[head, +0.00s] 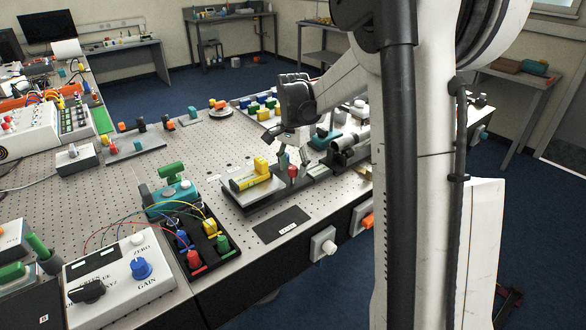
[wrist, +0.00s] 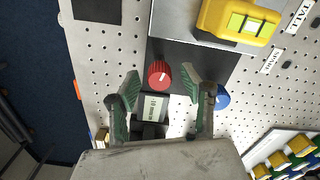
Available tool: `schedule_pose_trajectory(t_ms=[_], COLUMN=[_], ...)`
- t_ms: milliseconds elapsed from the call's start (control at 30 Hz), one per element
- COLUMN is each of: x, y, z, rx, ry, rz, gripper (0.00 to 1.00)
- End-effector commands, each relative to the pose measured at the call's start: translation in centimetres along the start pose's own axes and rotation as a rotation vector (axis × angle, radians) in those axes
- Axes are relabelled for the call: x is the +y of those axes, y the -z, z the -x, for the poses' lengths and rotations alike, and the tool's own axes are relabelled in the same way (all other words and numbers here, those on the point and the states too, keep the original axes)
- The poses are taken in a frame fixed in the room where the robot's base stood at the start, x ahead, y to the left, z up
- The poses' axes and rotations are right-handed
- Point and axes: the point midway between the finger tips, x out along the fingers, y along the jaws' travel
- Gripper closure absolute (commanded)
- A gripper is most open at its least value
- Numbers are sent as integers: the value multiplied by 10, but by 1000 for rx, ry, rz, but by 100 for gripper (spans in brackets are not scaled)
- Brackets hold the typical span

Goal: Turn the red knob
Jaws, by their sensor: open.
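The red knob (wrist: 159,74) is a ribbed round knob with a pale mark line, on a dark panel strip in the wrist view. It also shows small in the head view (head: 292,171), just below my gripper (head: 290,154). In the wrist view my gripper (wrist: 160,83) is open, with one green-padded finger left of the knob and one right of it. Gaps show on both sides of the knob, so neither finger appears to touch it. How far the fingertips are above it I cannot tell. Nothing is held.
A blue knob (wrist: 221,98) lies close to the right finger. A yellow device (wrist: 237,20) stands beside the dark strip; it also shows in the head view (head: 250,179). A small label display (wrist: 152,107) is between the fingers. A white-grey control box (head: 120,268) stands at the front left.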

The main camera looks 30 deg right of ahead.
Motion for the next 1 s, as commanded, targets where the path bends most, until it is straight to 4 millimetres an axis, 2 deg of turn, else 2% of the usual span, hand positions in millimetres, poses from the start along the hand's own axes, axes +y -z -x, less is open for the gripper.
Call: schedule_pose_trajectory(t_ms=[400,533,700,1000], x=[0,0,0,0], y=[0,0,0,0], z=[76,96,110,114], rx=[0,0,0,0], ry=[0,0,0,0], rz=[0,0,0,0], gripper=[58,58,58,58])
